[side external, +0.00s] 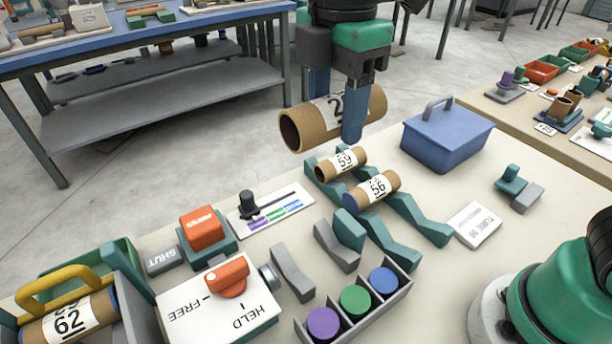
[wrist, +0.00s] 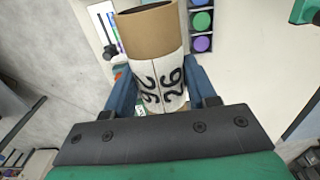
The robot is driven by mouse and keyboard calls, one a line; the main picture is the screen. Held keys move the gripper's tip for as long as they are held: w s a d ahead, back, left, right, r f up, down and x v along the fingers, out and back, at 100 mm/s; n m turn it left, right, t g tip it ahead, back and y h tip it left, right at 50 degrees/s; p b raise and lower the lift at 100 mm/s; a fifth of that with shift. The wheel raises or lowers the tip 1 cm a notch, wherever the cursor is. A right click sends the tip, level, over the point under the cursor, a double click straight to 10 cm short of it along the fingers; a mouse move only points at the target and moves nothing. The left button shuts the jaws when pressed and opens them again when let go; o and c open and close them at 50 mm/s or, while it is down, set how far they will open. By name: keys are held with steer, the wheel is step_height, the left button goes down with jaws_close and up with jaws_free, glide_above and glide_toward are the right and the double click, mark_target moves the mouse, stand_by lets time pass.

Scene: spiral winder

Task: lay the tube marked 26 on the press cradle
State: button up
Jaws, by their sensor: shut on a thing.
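The tube marked 26 (side external: 309,122) is a brown cardboard cylinder with a white label. My gripper (side external: 336,112) is shut on it near its middle and holds it in the air, lying roughly level, above and behind the rack. In the wrist view the tube (wrist: 152,38) sits between the two blue fingers, with 26 showing on its label. The far finger is partly hidden behind the tube in the side view.
Tubes 59 (side external: 341,164) and 56 (side external: 373,189) lie on a teal sloping rack (side external: 417,220). Tube 62 (side external: 70,322) lies in a bin at left. The FREE/HELD box (side external: 195,303), a slider panel (side external: 270,216), a blue lidded box (side external: 447,138) and a pot tray (side external: 401,296) stand around.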

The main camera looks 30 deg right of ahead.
steer(key=shift+a+f, duration=0.6)
steer(key=shift+a, duration=0.35)
steer(key=shift+f, duration=9.45)
steer(key=shift+f, duration=0.55)
steer(key=o, duration=1.2)
